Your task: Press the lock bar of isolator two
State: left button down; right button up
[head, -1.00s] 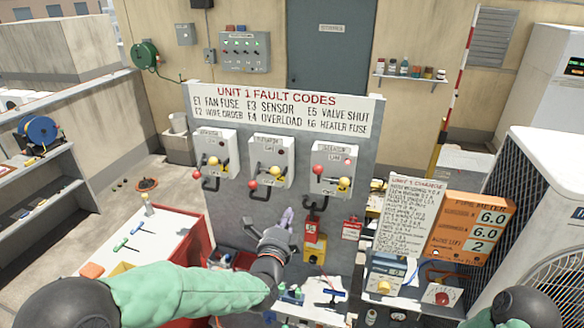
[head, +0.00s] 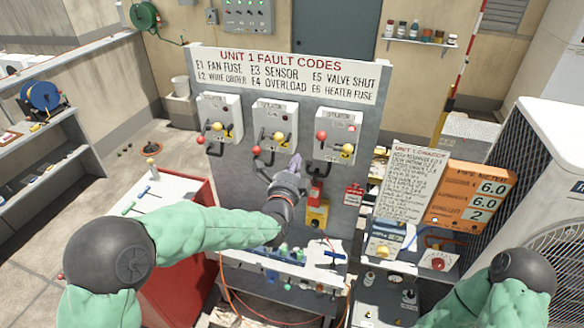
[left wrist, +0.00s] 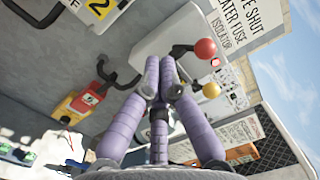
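Three white isolator boxes hang in a row on the grey panel: left (head: 220,115), middle (head: 275,122) and right (head: 337,132). Each has a red ball, a yellow ball and a black bar below; their numbers are too small to read in the head view. My left gripper (head: 295,163) points at the panel, low between the middle and right boxes. In the left wrist view its purple fingers (left wrist: 160,75) are drawn together with nothing seen between them. Beyond them show a red ball (left wrist: 206,48), a yellow ball (left wrist: 211,90) and a black bar (left wrist: 125,76). My right gripper is out of view.
A fault-code sign (head: 285,75) tops the panel. A yellow and red box (head: 317,210) and a red tag (head: 353,195) hang under the right isolator. A cluttered bench (head: 270,262) stands below. A charge board (head: 408,185) and orange meter sign (head: 470,197) stand right.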

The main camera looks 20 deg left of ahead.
pick_arm(q)
jog(key=w+a+r+p, duration=0.1)
jog(key=w+a+p, duration=0.1)
jog(key=w+a, duration=0.2)
jog(key=shift+w, duration=0.95)
jog(key=shift+d, duration=0.1)
jog(key=a+b, duration=0.3)
jog(key=a, duration=0.1)
jog(key=shift+a, duration=0.1)
